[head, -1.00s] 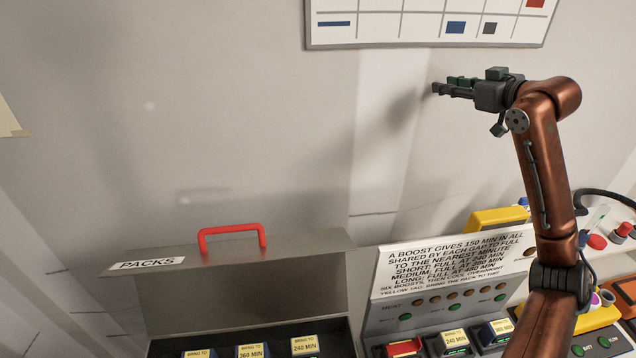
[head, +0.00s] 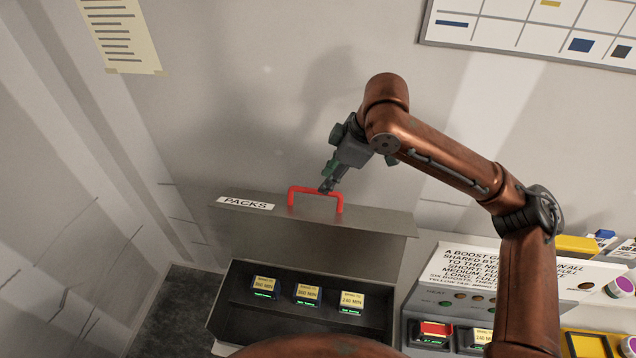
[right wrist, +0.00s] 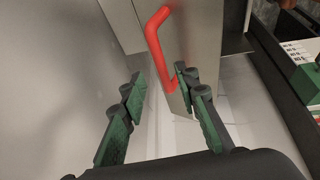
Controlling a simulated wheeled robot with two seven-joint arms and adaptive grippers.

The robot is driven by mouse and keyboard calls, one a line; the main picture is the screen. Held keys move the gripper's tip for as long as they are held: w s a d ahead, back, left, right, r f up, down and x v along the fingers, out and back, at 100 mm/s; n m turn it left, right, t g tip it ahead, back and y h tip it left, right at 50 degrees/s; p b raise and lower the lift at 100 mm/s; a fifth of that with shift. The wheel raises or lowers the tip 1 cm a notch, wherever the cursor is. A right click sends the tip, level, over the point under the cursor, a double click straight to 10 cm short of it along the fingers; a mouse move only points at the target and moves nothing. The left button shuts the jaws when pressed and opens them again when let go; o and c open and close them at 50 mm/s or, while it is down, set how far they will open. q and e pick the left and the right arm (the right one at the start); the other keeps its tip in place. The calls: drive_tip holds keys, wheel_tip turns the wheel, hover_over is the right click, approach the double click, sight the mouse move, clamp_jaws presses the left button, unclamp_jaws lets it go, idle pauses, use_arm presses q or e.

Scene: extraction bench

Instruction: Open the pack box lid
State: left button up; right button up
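The pack box (head: 300,325) stands at the lower middle of the head view. Its grey lid (head: 270,232), labelled PACKS, is raised, and the dark inside is exposed. A red handle (head: 316,190) stands on the lid's upper edge. My right gripper (head: 328,187) reaches down to the handle from above. In the right wrist view the gripper (right wrist: 160,84) has its fingers apart. The red handle (right wrist: 158,45) shows just beyond them, its lower end close to the right-hand finger; I cannot tell whether they touch. My left gripper is not in view.
Three packs with yellow tags (head: 308,291) sit inside the box. A panel with printed text (head: 470,285) and more packs stand to the right, partly behind my right arm. The wall is close behind the lid.

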drive_tip(key=x, duration=0.3)
drive_tip(key=shift+a+f, duration=0.2)
drive_tip(key=shift+a, duration=0.1)
drive_tip(key=shift+w+f, duration=0.1)
drive_tip(key=shift+f, duration=0.3)
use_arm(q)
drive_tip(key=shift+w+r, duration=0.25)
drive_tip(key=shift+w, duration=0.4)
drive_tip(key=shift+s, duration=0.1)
use_arm(e)
drive_tip(key=shift+a, duration=0.1)
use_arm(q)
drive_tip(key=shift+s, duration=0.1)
use_arm(e)
clamp_jaws()
